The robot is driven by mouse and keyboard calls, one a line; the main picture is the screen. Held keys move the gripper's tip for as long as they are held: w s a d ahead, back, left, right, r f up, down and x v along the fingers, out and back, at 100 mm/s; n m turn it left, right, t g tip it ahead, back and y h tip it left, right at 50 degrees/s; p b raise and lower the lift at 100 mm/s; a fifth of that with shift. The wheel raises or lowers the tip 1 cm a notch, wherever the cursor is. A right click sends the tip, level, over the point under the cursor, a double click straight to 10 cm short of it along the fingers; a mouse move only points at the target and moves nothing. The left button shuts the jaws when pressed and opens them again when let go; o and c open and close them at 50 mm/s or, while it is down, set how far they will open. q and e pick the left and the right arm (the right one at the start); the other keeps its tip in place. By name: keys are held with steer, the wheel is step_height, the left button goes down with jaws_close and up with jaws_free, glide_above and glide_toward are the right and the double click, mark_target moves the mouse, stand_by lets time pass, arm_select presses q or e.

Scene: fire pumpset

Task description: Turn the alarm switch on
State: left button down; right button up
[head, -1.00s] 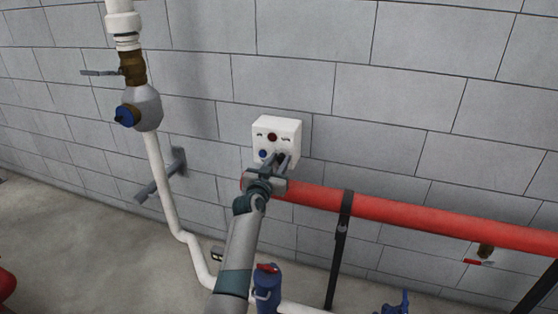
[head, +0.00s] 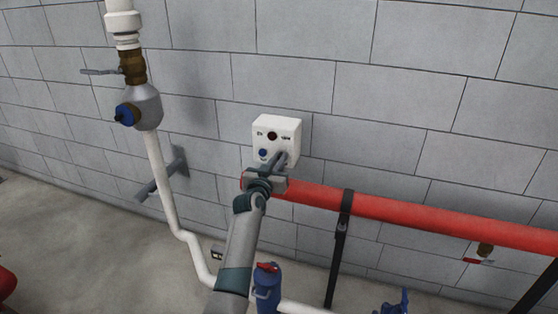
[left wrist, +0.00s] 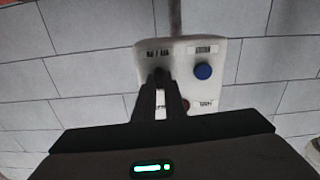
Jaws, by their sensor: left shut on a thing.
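The white alarm box (head: 290,127) is on the grey block wall. A dark red round part (head: 272,135) is at its top and a blue button (head: 263,153) at its lower left. The box also shows in the left wrist view (left wrist: 225,50), with the blue button (left wrist: 202,71) right of my fingers. My left gripper (head: 281,158) is at the lower right of the box's face, shut on the alarm switch. The fingertips (left wrist: 161,76) cover most of the switch, so its setting is hidden. My right gripper is not in view.
A red pipe (head: 400,210) runs along the wall just below and right of the box, held by a black post (head: 338,255). A white pipe (head: 160,180) with a blue-capped valve (head: 140,110) stands to the left. The wall above the box is clear.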

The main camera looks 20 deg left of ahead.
arm_select(q)
steer(key=shift+a+f+n+p, duration=0.1)
steer(key=shift+n+p, duration=0.75)
steer(key=shift+n, duration=4.85)
steer(key=c, duration=1.8)
jaws_free()
steer(key=shift+c, duration=0.2)
steer(key=shift+s, duration=0.15)
